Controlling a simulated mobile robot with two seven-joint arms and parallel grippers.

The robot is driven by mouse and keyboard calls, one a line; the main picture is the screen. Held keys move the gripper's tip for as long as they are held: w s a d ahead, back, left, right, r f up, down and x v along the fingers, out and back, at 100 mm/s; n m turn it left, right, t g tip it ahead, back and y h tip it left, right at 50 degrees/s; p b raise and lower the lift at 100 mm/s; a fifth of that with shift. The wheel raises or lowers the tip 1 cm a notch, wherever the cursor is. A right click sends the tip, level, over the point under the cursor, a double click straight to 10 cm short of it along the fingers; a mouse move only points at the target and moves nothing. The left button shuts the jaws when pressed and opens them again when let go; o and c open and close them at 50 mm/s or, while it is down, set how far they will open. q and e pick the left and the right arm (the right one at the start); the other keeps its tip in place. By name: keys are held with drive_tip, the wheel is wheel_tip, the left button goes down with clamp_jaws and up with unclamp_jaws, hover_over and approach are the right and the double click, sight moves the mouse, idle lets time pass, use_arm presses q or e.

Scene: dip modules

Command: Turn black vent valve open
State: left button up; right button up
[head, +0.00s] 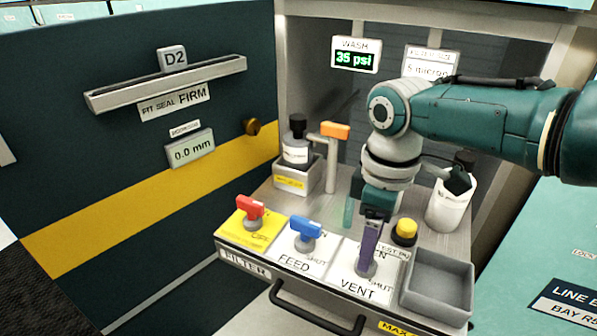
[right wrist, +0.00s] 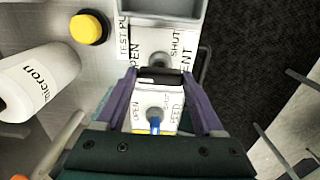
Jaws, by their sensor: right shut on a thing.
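The vent valve (head: 366,270) stands on the white VENT plate (head: 378,293) at the right end of the row of valves. My right gripper (head: 371,240) comes down on it from above, its purple fingers hiding most of the handle in the head view. In the right wrist view, the black handle (right wrist: 160,76) lies between the two fingertips of my right gripper (right wrist: 163,80), which is shut on it. OPEN and SHUT are printed on the plate beside the handle. I cannot tell exactly which mark the handle points to. My left gripper is not in view.
The blue FEED valve (head: 305,230) and red FILTER valve (head: 250,208) stand to the left. A yellow button (head: 404,230), a grey empty tray (head: 412,292) and a white canister (head: 451,208) are close on the right. A dark D2 door (head: 60,130) stands at the left.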

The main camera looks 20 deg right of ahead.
idle(0.5)
drive_tip(key=o, duration=1.4)
wheel_tip(320, 180, up, 10)
drive_tip(key=p, duration=0.4)
drive_tip(key=shift+p, duration=0.4)
